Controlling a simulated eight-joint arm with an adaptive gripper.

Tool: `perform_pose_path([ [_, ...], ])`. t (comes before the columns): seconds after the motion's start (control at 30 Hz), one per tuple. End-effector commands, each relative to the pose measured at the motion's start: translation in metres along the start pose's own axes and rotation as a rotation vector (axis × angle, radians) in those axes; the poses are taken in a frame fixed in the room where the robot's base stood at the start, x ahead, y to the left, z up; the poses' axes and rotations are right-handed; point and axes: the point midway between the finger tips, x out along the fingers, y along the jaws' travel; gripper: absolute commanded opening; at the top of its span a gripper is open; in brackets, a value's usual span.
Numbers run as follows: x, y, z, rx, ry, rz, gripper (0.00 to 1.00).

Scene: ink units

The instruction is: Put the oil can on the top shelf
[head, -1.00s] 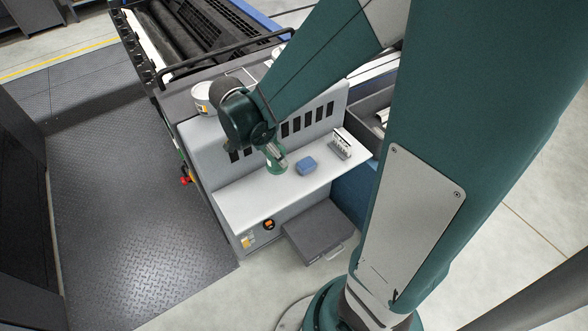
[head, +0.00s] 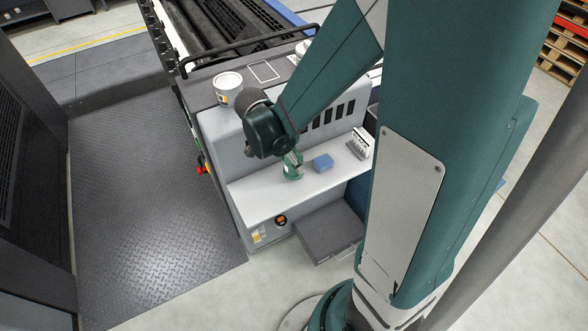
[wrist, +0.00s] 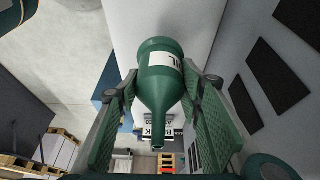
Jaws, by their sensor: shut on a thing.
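The oil can (wrist: 160,85) is green with a pointed spout and a white label with dark letters. In the wrist view it lies between both finger pads of my gripper (wrist: 162,78), which is shut on it. In the head view the can (head: 292,173) is at the white lower ledge (head: 258,199), below my gripper (head: 292,158). I cannot tell whether its base touches the ledge. The grey upper surface (head: 283,62) of the machine, behind and above the ledge, carries a white tub (head: 228,84) and a pale rectangular outline (head: 263,71).
A blue block (head: 322,162) and a small white rack (head: 361,143) stand on the ledge right of the can. A slotted upright panel (head: 325,115) rises behind them. A dark rail (head: 250,44) runs behind the upper surface. A grey box (head: 325,232) is below the ledge.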

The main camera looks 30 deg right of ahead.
Motion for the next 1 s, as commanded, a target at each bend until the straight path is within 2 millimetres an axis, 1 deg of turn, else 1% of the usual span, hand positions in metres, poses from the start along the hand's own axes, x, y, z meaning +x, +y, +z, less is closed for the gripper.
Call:
perform_pose_path([
  [0.37,0.002,0.0,0.001,0.0,0.0,0.0,0.18],
  [0.47,0.007,0.0,0.003,0.0,0.0,0.0,0.18],
  [0.8,0.035,-0.001,0.014,0.0,0.0,0.0,0.18],
  [1.0,0.039,0.0,0.016,0.0,0.0,0.0,0.18],
])
